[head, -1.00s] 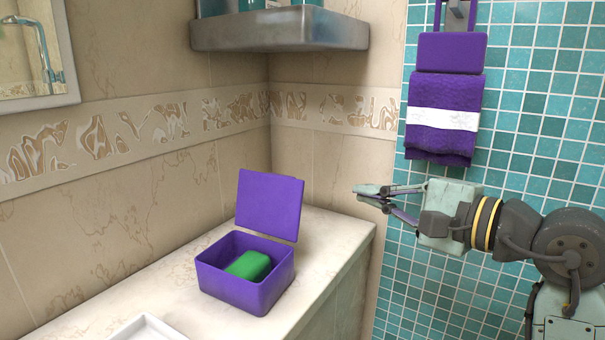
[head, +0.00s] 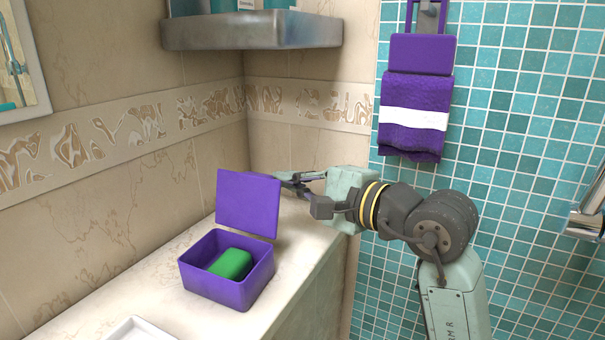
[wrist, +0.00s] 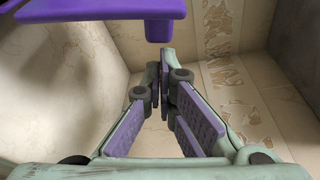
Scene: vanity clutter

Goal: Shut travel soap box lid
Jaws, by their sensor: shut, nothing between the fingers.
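The purple travel soap box (head: 228,284) stands on the counter with a green soap bar (head: 231,263) inside. Its purple lid (head: 248,204) is open, standing up and tilted slightly back from the far edge. My gripper (head: 281,177) is behind the lid's upper right edge in the head view, its fingertips partly hidden by it. In the wrist view my gripper (wrist: 163,98) has its fingers together with nothing between them. The lid's edge (wrist: 100,12) crosses the top left of the wrist view, apart from the fingers as far as I can tell.
The marble counter (head: 160,270) has a white tray (head: 138,330) at its front left. A purple towel (head: 414,115) hangs on the teal tiled wall. Walls close in behind the gripper.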

